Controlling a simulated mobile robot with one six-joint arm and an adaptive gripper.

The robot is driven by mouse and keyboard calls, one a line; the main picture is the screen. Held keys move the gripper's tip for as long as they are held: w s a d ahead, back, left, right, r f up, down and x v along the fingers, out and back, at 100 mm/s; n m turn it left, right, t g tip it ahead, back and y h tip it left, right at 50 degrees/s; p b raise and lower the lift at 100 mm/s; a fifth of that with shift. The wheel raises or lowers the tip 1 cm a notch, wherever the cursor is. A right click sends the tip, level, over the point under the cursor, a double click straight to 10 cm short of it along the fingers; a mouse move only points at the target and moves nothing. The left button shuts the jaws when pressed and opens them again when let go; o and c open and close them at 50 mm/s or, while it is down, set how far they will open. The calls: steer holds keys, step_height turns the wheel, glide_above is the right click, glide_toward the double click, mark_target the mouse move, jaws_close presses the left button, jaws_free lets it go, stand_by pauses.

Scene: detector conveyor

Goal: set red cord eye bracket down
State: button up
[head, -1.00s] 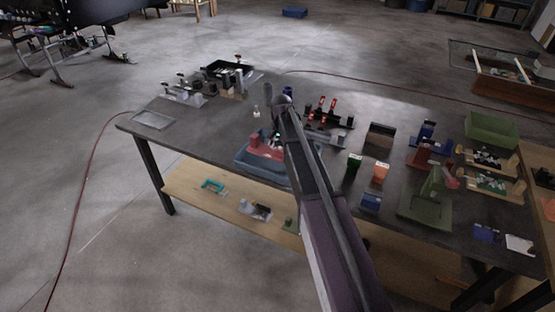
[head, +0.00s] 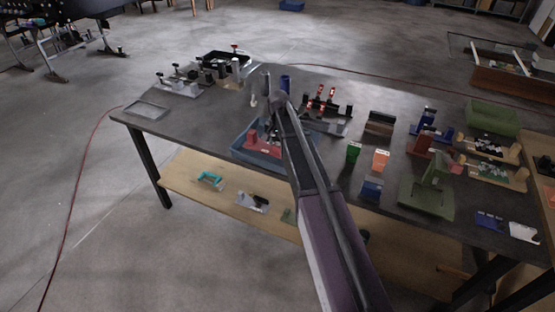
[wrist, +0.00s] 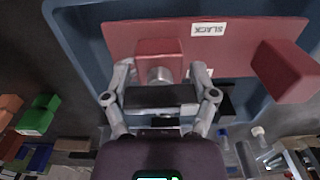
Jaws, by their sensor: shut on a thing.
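The red cord eye bracket (wrist: 232,58) is a flat red plate with two raised red blocks and a white label reading "SLACK". In the wrist view my gripper (wrist: 160,80) is shut on the bracket at the left block, around a grey round part. The bracket lies over the inside of a blue tray (wrist: 72,50). In the head view the bracket (head: 262,144) shows within the rim of the tray (head: 238,150), at the table's front edge. My arm hides part of both. I cannot tell whether the bracket touches the tray floor.
Black fixtures with red-topped posts (head: 328,98) stand behind the tray. A green block (head: 353,152) and an orange block (head: 380,159) stand to its right. A flat grey tray (head: 147,110) lies at the far left. The table between it and the blue tray is bare.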

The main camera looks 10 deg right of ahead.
mark_target(278, 154)
steer(key=shift+f+b, duration=0.7)
steer(key=shift+f, duration=0.35)
steer(key=shift+f+b, duration=1.85)
steer(key=shift+f, duration=0.05)
steer(key=o, duration=1.2)
steer(key=shift+r, duration=0.2)
step_height(278, 154, up, 12)
steer(key=p, duration=1.2)
steer(key=shift+f, duration=0.15)
